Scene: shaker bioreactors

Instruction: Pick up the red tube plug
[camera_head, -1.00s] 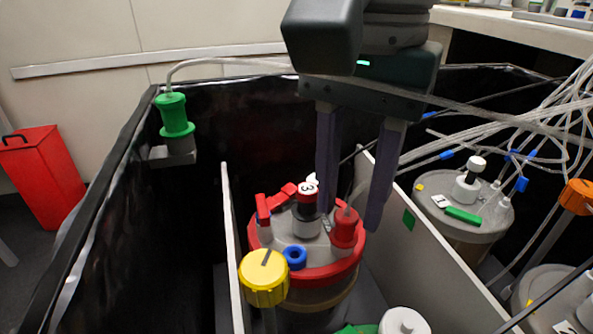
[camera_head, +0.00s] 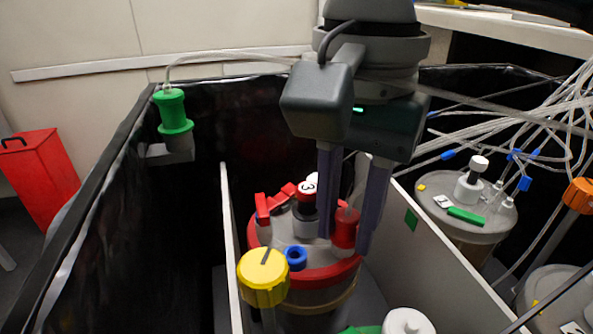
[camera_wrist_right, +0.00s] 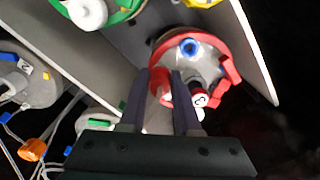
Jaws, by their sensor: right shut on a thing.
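The red tube plug (camera_head: 345,229) sits at the right side of the red-rimmed bioreactor lid (camera_head: 296,252), upright, with a clear tube at its top. My right gripper (camera_head: 345,242) comes from above and is shut on the plug, one finger on each side. In the right wrist view the plug (camera_wrist_right: 164,92) shows between the two fingers (camera_wrist_right: 161,80), partly hidden by them. The plug still appears to be on the lid. My left gripper is not in view.
On the same lid are a red-and-black cap marked 3 (camera_head: 306,193), a blue ring (camera_head: 296,257) and red clips. A yellow knob (camera_head: 263,275) stands in front. White dividers (camera_head: 455,262) flank the vessel. A grey-lidded vessel (camera_head: 470,212) with loose tubing is at the right.

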